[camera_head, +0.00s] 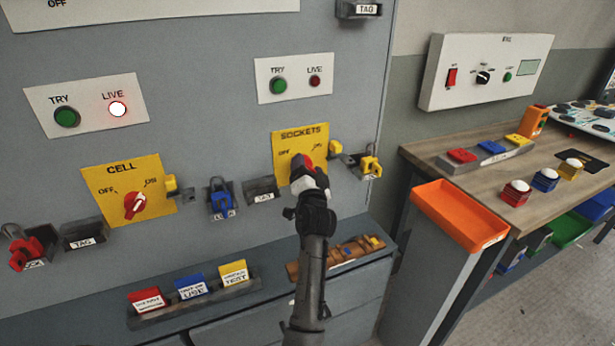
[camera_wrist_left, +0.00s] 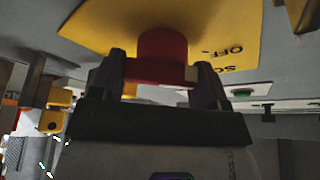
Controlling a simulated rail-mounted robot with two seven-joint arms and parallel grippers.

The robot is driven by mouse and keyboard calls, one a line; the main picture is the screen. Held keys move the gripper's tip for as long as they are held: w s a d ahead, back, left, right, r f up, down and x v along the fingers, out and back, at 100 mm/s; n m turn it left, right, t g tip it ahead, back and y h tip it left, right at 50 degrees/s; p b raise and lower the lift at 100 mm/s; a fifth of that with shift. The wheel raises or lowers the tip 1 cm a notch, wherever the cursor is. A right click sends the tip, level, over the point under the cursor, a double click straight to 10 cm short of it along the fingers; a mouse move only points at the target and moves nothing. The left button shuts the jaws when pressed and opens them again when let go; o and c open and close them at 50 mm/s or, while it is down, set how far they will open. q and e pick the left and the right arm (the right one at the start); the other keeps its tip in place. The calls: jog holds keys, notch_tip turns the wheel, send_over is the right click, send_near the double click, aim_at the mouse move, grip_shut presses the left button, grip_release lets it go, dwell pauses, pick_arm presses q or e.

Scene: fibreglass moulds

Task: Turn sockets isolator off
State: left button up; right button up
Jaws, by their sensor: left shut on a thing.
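The yellow SOCKETS isolator plate (camera_head: 284,160) is on the grey panel, right of the CELL plate. Its red rotary knob (camera_head: 306,160) is mostly hidden behind my left gripper (camera_head: 303,178) in the head view. In the left wrist view, the red knob (camera_wrist_left: 162,50) stands out from the yellow plate (camera_wrist_left: 100,25). The left gripper's fingers (camera_wrist_left: 160,74) are shut on the knob's handle, one on each side. The knob's exact pointing direction is hidden in the head view. The SOCKETS live lamp (camera_head: 315,81) looks dark red. My right gripper is not in view.
The CELL isolator (camera_head: 135,205) is to the left, its live lamp (camera_head: 117,109) glowing. A blue padlock (camera_head: 221,199) and a tag holder (camera_head: 262,190) hang beside the SOCKETS plate. Yellow hardware (camera_head: 370,166) is to its right. A shelf with tags (camera_head: 190,290) is below.

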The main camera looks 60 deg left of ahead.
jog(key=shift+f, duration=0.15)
pick_arm(q)
jog(key=o, duration=0.9)
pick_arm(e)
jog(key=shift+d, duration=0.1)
pick_arm(q)
jog(key=shift+b+v, duration=1.9)
jog(key=shift+v, duration=4.15)
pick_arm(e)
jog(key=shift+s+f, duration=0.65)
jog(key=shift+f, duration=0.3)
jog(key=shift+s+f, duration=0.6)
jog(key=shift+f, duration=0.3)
pick_arm(q)
jog(key=shift+r, duration=0.1)
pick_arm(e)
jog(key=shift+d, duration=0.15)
